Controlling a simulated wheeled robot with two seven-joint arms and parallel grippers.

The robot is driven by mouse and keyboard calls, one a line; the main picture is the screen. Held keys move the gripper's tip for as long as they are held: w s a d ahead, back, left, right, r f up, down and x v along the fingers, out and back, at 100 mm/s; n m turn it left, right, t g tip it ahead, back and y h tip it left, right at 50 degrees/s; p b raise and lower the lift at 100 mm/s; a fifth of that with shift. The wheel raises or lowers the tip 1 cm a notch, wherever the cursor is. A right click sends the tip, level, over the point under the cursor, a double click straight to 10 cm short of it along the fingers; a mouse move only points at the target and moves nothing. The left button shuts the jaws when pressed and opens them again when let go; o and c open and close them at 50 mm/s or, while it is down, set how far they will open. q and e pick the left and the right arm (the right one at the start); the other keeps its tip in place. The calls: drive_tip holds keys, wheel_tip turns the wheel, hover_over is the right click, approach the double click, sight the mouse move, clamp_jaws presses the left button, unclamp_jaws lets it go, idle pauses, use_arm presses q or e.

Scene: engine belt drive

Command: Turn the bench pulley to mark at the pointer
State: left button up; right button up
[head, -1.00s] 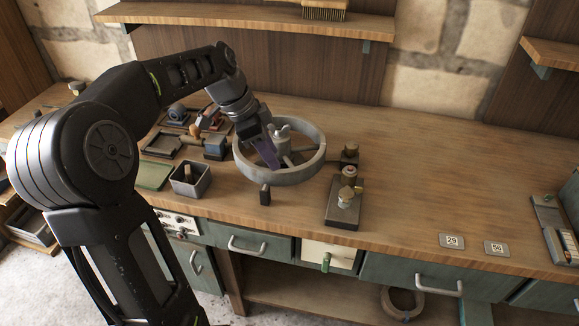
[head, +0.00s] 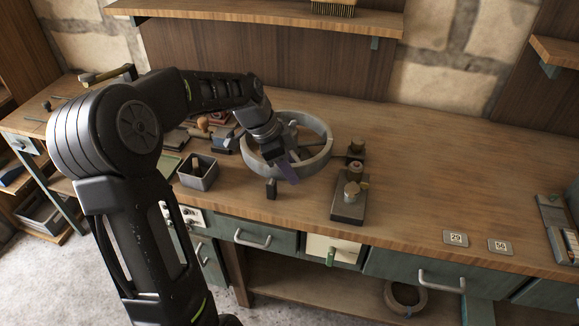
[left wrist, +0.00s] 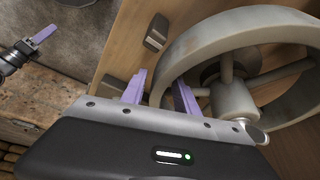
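The bench pulley (head: 318,160) is a large grey spoked wheel lying flat above the bench. Its rim (left wrist: 205,40) and hub (left wrist: 232,98) fill the right of the left wrist view. My left gripper (left wrist: 158,84) has its purple fingers apart at the near rim, one outside and one inside. The rim passes between them; I cannot tell whether they press on it. In the head view my left gripper (head: 289,172) partly covers the hub. A small dark upright block (head: 271,189), perhaps the pointer, stands before the pulley. No mark is readable. My right gripper (left wrist: 42,35) shows only partly.
A dark block with brass-coloured fittings (head: 348,208) stands right of the pulley. An open grey box (head: 198,174) is left of it, with tools behind. Number plates 29 (head: 455,239) and 56 (head: 500,247) lie near the front edge. The bench's right middle is clear.

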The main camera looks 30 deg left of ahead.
use_arm(q)
clamp_jaws()
idle(0.3)
idle(1.1)
